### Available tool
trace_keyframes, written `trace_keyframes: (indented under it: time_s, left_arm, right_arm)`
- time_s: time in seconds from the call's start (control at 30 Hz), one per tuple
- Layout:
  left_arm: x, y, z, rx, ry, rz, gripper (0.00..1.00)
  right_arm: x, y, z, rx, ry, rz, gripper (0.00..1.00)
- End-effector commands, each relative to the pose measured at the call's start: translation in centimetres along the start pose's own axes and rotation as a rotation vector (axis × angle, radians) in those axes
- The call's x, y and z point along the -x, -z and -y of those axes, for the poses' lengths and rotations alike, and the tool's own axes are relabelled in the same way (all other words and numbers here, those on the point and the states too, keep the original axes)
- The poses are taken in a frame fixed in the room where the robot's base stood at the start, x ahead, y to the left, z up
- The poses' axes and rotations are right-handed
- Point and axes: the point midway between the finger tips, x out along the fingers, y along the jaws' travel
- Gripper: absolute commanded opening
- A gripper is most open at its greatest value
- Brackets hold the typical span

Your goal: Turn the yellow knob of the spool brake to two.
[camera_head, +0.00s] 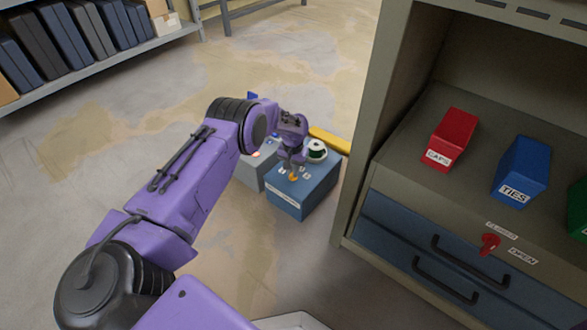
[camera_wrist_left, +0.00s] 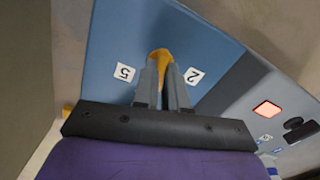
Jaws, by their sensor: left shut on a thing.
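The spool brake is a blue box (camera_head: 310,190) on the floor left of the cabinet, with a green and white spool (camera_head: 316,150) at its back. Its yellow knob (camera_head: 293,177) sits on the top face and shows at the fingertips in the left wrist view (camera_wrist_left: 160,55). My left gripper (camera_head: 292,168) reaches down to the box from above, its fingers shut on the knob. In the left wrist view, a white label "2" (camera_wrist_left: 193,76) lies right of the fingers and a label "5" (camera_wrist_left: 124,72) lies left. The fingers hide part of the knob. My right gripper is not in view.
A grey box with a lit red-orange square (camera_wrist_left: 267,109) stands beside the blue box. A yellow bar (camera_head: 329,140) lies behind it. The cabinet at right holds a red CAPS box (camera_head: 450,139) and a blue TIES box (camera_head: 521,171). Floor at left is clear.

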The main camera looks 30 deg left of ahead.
Motion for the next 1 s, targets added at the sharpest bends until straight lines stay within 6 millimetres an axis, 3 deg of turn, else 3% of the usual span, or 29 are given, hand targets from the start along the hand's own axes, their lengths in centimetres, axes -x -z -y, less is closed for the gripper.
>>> trace_keyframes:
  time_s: [1.0]
  left_arm:
    - [-0.04, -0.03, -0.02, 0.955, 0.002, 0.0, 0.0]
  right_arm:
    - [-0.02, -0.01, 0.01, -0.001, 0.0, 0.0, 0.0]
